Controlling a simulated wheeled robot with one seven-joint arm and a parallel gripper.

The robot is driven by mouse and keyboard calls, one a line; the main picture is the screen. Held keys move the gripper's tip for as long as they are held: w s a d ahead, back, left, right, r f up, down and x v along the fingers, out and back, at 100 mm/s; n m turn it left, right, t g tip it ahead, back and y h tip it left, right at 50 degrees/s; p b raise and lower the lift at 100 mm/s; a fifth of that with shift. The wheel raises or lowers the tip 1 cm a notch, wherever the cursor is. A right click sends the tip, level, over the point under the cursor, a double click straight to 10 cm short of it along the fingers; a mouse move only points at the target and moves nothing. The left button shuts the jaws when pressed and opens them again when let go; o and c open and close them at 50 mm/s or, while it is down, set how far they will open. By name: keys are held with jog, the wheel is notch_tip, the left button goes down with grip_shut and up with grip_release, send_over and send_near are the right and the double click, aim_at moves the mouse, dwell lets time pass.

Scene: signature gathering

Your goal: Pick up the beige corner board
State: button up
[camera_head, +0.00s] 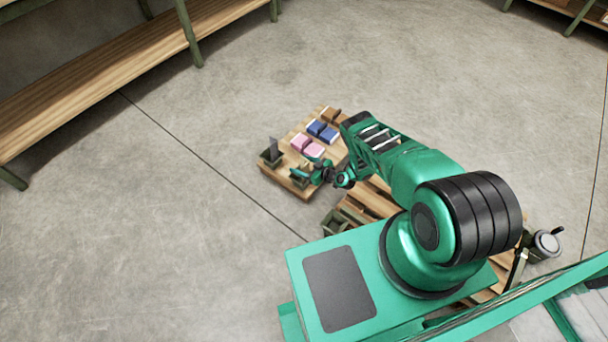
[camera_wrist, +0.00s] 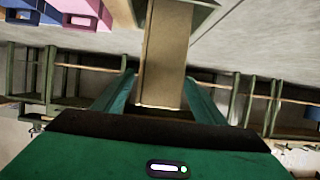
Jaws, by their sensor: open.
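The beige corner board (camera_wrist: 165,55) is a long flat-sided piece in the wrist view, between the two green fingers of my gripper (camera_wrist: 162,90). The fingers are open, with a gap on each side of the board. Its top end runs up to a grey-green edge (camera_wrist: 190,3). In the head view, my gripper (camera_head: 308,170) is at the front right of a small wooden table, and the board is too small and covered there to make out clearly.
The wooden table (camera_head: 318,188) holds pink boxes (camera_head: 306,146), blue boxes (camera_head: 322,131), a brown box (camera_head: 331,115) and a dark holder (camera_head: 271,155) at its left corner. A long wooden shelf (camera_head: 100,75) stands upper left. The concrete floor between is clear.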

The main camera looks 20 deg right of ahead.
jog(key=shift+d, duration=0.1)
jog(key=c, duration=1.4)
